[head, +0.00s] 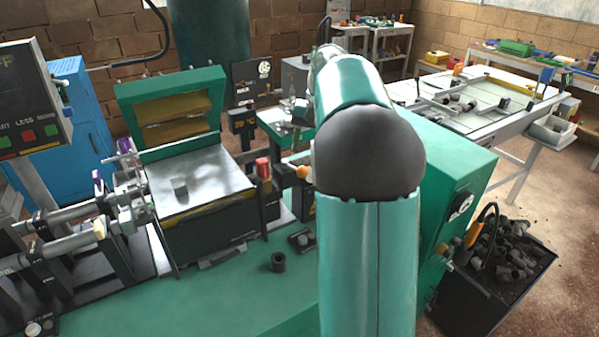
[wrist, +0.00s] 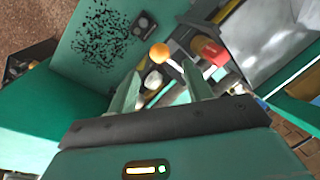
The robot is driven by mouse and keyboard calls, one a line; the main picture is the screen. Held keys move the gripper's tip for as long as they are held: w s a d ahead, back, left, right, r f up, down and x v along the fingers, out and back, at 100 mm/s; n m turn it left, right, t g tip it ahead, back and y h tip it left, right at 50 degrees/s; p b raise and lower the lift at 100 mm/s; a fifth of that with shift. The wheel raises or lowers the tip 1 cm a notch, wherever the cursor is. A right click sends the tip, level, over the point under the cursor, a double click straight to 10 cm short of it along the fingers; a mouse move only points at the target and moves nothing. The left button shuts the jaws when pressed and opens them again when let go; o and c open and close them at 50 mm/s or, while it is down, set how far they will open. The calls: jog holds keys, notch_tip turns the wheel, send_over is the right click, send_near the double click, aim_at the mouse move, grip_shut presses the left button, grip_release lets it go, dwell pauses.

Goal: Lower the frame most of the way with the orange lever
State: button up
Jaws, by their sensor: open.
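The orange lever's ball knob (head: 303,172) shows just left of my arm in the head view, at the right side of the machine. In the wrist view the orange lever knob (wrist: 159,53) lies ahead of and between my fingertips. My gripper (wrist: 160,82) is open and empty, its two pale green fingers spread on either side, and no contact with the knob shows. In the head view my gripper is hidden behind my arm. The green frame (head: 125,95) with yellowish panels inside stands raised at the back of the flat metal plate (head: 215,185).
A red knob (head: 263,167) stands close to the lever; it also shows in the wrist view (wrist: 212,52). A dark plug (head: 278,262) stands on the green bench (head: 215,305). A green cabinet (head: 455,165) and a black bin of dark pieces (head: 500,275) are at the right.

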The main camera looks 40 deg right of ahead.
aim_at(303, 167)
jog(key=f, duration=0.2)
jog(key=a+f, duration=0.1)
jog(key=f, duration=0.2)
jog(key=w+f, duration=0.1)
jog(key=f, duration=0.2)
jog(key=shift+a+f, duration=0.15)
jog(key=shift+f, duration=0.1)
jog(key=shift+c, duration=0.2)
grip_shut()
